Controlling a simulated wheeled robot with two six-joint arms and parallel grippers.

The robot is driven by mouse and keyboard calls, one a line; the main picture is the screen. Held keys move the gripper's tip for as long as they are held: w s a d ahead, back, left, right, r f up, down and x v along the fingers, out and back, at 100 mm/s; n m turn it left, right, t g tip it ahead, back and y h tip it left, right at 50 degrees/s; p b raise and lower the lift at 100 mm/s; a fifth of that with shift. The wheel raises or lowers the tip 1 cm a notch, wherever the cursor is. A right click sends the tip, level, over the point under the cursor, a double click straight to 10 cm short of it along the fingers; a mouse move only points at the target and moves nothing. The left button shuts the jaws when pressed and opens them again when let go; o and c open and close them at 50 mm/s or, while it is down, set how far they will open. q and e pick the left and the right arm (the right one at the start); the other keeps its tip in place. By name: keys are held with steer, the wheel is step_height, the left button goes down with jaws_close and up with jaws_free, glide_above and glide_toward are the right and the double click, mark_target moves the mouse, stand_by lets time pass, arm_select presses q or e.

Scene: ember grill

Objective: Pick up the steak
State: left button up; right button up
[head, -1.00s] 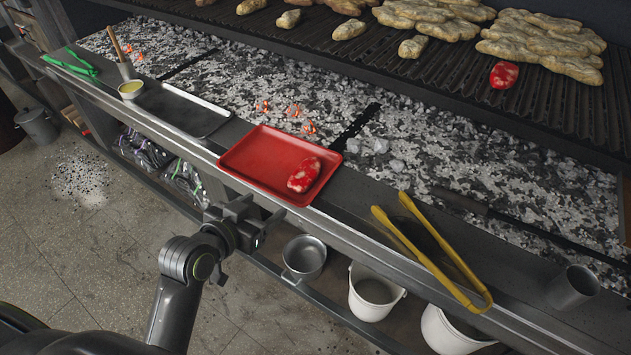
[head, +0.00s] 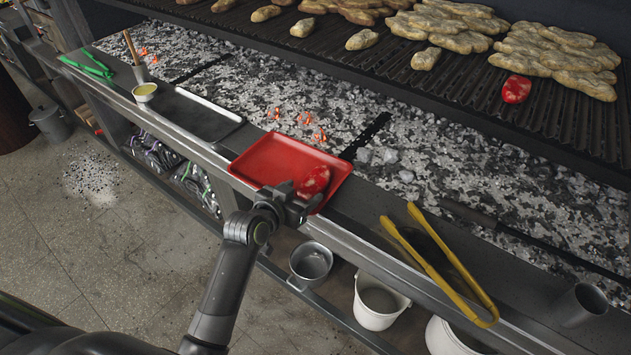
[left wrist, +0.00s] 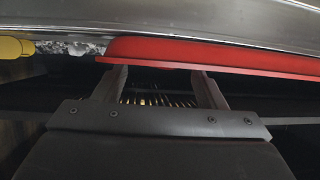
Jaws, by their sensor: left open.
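A red steak with pale marbling (head: 314,180) lies in the right part of the red tray (head: 275,158) on the metal ledge. A second red steak (head: 516,89) lies on the grill grate at the upper right. My left gripper (head: 301,203) is open at the tray's front right edge, close to the steak, and covers part of that edge. In the left wrist view its two fingers (left wrist: 160,84) are apart with nothing between them, and the red tray (left wrist: 215,52) spans just beyond their tips. The steak cannot be seen in that view. My right gripper is not in view.
Yellow tongs (head: 445,268) lie on the ledge right of the tray, with a metal cup (head: 580,304) farther right. A metal pot (head: 311,263) and white bucket (head: 377,302) stand below. Hot coals (head: 400,150) lie behind the ledge. A small bowl (head: 145,92) sits at left.

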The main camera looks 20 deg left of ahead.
mark_target(310, 186)
arm_select(q)
steer(key=shift+w+d, duration=0.25)
steer(key=shift+w, duration=0.35)
steer(key=shift+p+x, duration=0.5)
steer(key=shift+x, duration=1.35)
steer(key=shift+f, duration=0.15)
steer(key=shift+c, duration=0.3)
